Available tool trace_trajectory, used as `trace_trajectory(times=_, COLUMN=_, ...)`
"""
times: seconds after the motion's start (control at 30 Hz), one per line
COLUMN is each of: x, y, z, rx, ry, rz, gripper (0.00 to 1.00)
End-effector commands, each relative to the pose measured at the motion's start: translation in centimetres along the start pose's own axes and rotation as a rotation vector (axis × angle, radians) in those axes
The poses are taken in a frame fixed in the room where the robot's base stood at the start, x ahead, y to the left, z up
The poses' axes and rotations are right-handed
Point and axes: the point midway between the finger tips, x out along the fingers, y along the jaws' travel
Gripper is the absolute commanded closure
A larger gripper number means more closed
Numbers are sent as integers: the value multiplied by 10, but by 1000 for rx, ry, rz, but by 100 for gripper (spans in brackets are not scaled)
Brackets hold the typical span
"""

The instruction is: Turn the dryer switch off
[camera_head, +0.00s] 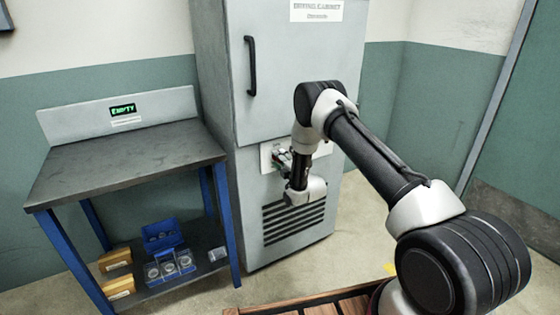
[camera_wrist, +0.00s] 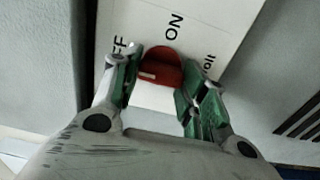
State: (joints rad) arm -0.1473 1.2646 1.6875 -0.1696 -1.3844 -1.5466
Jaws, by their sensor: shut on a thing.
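The dryer switch is a red knob (camera_wrist: 160,68) on a white plate (camera_wrist: 213,25) with "ON" and a partly hidden "OFF" label, seen in the wrist view. My gripper (camera_wrist: 158,80) has its green-padded fingers on either side of the red knob, shut on it. In the head view the switch plate (camera_head: 267,158) sits on the front of the grey drying cabinet (camera_head: 215,75), below its door. My gripper (camera_head: 283,158) is at the plate there and hides most of the knob. Which label the knob points to is hard to tell.
A dark-topped workbench (camera_head: 120,160) with blue legs stands left of the cabinet, with an "EMPTY" display (camera_head: 123,110) at its back. Blue boxes (camera_head: 165,250) sit on its lower shelf. A wooden slatted surface (camera_head: 320,305) is at the bottom. The cabinet has a black door handle (camera_head: 251,65).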

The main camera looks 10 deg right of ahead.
Motion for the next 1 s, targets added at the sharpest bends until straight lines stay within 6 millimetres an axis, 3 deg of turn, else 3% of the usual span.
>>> trace_trajectory(times=0.43, x=0, y=-1, z=0, rx=-9, ry=1, rz=-2, gripper=81)
trace_trajectory(times=0.47, x=0, y=-1, z=0, rx=-9, ry=1, rz=-2, gripper=52)
trace_trajectory(times=0.57, x=0, y=-1, z=0, rx=-8, ry=1, rz=-2, gripper=36)
trace_trajectory(times=0.87, x=-1, y=0, z=0, rx=-8, ry=0, rz=-1, gripper=36)
trace_trajectory(times=1.0, x=-12, y=-1, z=0, rx=-7, ry=0, rz=-4, gripper=36)
